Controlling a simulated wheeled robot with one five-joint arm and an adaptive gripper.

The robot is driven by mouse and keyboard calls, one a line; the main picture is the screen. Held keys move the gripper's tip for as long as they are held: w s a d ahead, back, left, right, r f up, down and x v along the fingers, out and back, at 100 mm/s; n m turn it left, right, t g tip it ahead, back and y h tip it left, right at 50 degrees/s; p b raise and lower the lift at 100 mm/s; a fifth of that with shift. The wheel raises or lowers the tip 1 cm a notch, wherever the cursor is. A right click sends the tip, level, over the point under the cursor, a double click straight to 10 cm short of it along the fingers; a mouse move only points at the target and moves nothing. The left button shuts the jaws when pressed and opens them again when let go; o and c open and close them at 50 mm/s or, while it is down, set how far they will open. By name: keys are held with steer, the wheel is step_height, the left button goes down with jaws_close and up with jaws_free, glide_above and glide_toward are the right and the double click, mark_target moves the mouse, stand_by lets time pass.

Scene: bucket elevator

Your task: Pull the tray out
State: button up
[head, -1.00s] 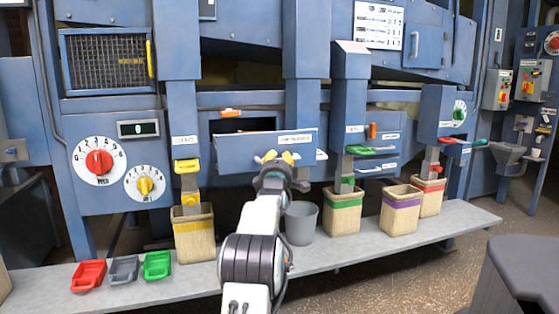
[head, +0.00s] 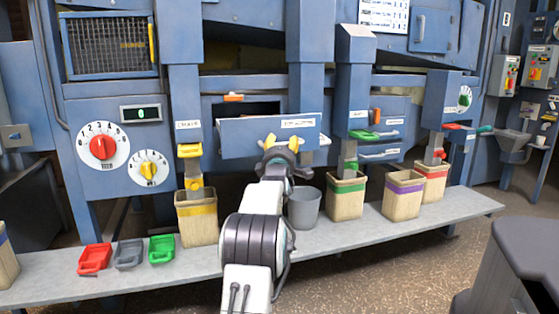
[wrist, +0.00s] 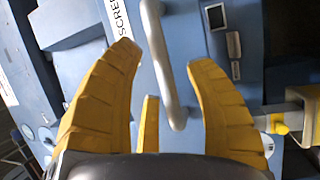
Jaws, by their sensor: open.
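The tray (head: 240,140) is a blue box front with a white label, standing out from a dark slot in the machine. In the wrist view its face (wrist: 188,35) carries a label reading "SCREE…", partly cut off. A grey bar handle (wrist: 162,50) runs down that face.
A grey bench (head: 345,236) runs below the machine. A grey bucket (head: 304,210) stands on it under the tray's right end. A yellow-banded bin (head: 196,222) stands left, and a green-banded bin (head: 346,198) right. A dark grey block (head: 515,270) is at the front right.

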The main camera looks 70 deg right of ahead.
steer(key=v, duration=1)
steer(key=shift+a, duration=0.3)
steer(key=shift+f, duration=0.1)
stand_by(0.5)
